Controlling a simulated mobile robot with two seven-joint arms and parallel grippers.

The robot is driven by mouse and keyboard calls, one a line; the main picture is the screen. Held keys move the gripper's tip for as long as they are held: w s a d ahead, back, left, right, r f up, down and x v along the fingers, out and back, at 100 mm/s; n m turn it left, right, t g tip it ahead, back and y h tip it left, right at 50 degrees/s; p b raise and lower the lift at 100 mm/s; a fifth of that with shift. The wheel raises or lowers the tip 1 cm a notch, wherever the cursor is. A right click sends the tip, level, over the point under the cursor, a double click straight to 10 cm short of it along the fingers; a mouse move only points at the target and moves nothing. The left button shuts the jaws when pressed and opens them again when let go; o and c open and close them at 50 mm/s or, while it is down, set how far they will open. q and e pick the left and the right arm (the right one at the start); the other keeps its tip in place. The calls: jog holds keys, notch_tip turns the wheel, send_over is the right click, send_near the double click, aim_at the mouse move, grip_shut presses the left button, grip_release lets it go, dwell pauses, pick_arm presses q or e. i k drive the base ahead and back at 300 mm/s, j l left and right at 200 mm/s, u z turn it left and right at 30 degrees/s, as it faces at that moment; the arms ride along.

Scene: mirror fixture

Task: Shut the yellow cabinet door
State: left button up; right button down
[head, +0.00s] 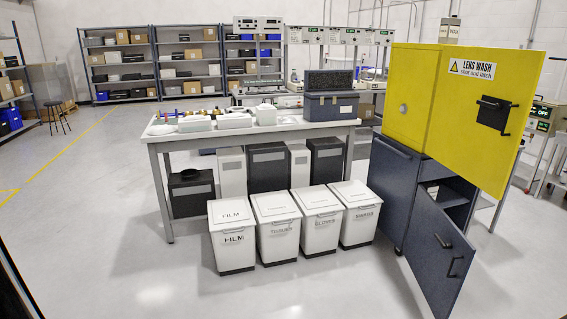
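The yellow cabinet (408,100) stands at the right in the head view, on top of a dark blue-grey cabinet. Its yellow door (465,135) faces right and toward me. The door bears a white "LENS WASH, shut and latch" label (472,69) and a black latch plate with a lever handle (494,114) near its right edge. The door's lower right corner reaches out past the lower cabinet's front. No inside of the yellow cabinet shows, and I cannot tell how far the door is from its frame. Neither of my grippers is in view.
The lower cabinet's blue-grey door (437,248) hangs open toward me, below the yellow door. Several white lidded bins (276,231) stand on the floor left of it. A white worktable (166,139) stands behind them. The floor in front (200,290) is clear.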

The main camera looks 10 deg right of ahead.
aim_at(480, 144)
jog(key=i+z, duration=0.35)
jog(key=i+j+z, duration=0.15)
jog(key=z, duration=0.25)
jog(key=i+j+z, duration=0.2)
jog(key=i+z, duration=0.15)
